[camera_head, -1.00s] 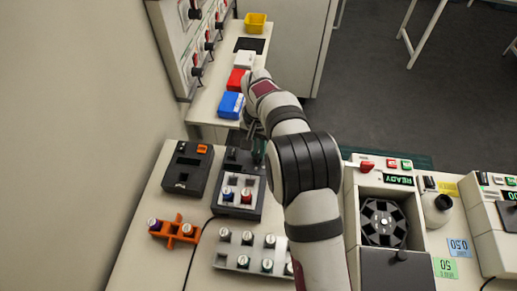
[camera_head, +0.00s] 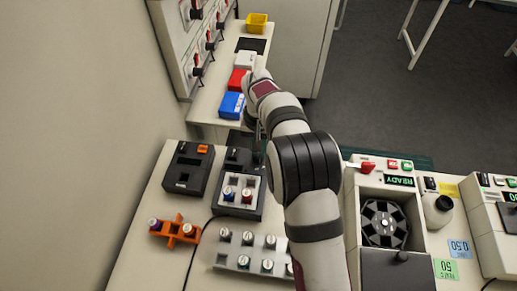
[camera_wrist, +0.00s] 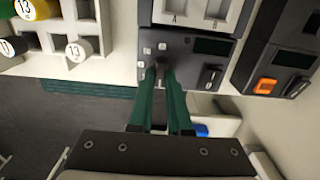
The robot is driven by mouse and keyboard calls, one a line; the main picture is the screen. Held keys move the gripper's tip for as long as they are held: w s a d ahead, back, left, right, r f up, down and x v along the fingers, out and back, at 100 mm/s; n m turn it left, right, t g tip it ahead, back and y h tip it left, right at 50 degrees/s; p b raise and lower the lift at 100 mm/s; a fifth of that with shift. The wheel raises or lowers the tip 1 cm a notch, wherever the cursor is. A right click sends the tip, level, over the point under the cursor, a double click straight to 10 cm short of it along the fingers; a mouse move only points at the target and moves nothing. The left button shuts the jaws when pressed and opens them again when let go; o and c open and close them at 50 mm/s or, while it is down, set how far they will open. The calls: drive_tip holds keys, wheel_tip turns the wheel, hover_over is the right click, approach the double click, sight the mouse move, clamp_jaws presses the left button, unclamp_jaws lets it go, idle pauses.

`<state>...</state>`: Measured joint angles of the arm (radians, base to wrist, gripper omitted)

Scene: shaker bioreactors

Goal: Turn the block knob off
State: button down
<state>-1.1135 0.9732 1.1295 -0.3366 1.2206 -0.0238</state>
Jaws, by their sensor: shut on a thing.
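The block (camera_head: 237,205) is a dark unit with a pale vial holder, left of my arm in the head view. In the wrist view its dark panel (camera_wrist: 185,72) carries pale buttons, a display and a dark lever-like switch (camera_wrist: 211,77). My gripper (camera_wrist: 161,72) has its two green fingers closed together at a small dark knob (camera_wrist: 159,66) on this panel, left of the switch. The fingers hide most of the knob, so its setting cannot be read. In the head view my arm largely hides the fingertips and the knob.
A similar dark unit with an orange switch (camera_head: 203,149) stands left of the block. An orange vial rack (camera_head: 174,231) and a grey vial rack (camera_head: 245,252) lie nearer. A centrifuge-like machine (camera_head: 384,223) stands right of my arm. Blue, red and white boxes sit on the back bench.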

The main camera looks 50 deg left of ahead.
sight(259, 153)
drive_tip(key=c, duration=0.9)
unclamp_jaws()
drive_tip(key=shift+o, duration=0.2)
wheel_tip(259, 153, up, 16)
drive_tip(key=shift+f, duration=0.1)
